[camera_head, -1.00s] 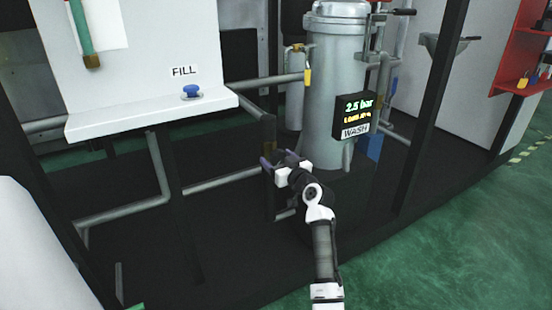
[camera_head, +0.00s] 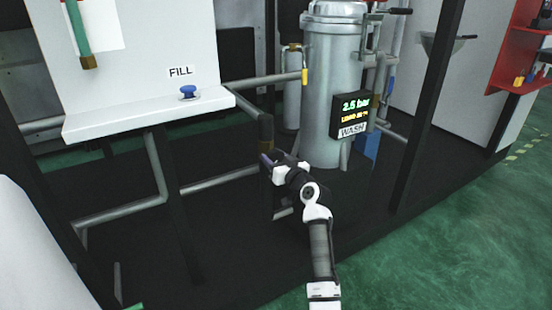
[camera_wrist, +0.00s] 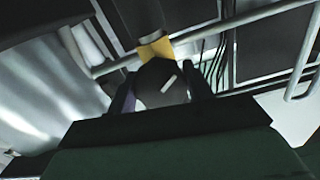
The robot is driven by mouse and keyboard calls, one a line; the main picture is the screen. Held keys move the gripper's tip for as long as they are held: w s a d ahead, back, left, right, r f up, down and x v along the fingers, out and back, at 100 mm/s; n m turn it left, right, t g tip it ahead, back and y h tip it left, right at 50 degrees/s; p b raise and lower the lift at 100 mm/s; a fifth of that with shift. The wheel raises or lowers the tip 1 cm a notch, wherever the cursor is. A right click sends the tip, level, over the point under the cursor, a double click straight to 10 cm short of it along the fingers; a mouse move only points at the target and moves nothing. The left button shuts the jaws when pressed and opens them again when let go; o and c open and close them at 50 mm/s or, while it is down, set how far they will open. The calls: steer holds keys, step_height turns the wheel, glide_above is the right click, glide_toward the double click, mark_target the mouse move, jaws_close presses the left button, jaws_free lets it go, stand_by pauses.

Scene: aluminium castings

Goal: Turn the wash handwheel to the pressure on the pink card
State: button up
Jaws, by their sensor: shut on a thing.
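The wash handwheel shows in the wrist view as a dark round knob (camera_wrist: 160,86) with a short pale mark on its face. My gripper (camera_wrist: 163,92) is shut on it, with a finger at either side. A purple edge shows beside the left finger. In the head view my gripper (camera_head: 273,163) is low at the dark upright pipe, left of the grey vessel, and it hides most of the handwheel. The wash display (camera_head: 354,114) reads 2.5 bar in green, with a smaller yellow line too blurred to read surely. No pink card is in view.
The grey vessel (camera_head: 335,90) stands behind the display. A white shelf (camera_head: 145,115) with a blue knob (camera_head: 188,92) under a FILL label is at left. A dark post (camera_head: 430,110) stands at right. Green floor (camera_head: 460,230) lies open at lower right.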

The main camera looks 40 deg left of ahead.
steer(key=m+p, duration=0.2)
steer(key=m, duration=0.4)
steer(key=shift+r+p, duration=0.15)
steer(key=shift+p, duration=0.25)
steer(key=shift+m, duration=0.3)
steer(key=o, duration=1)
steer(key=shift+s, duration=0.1)
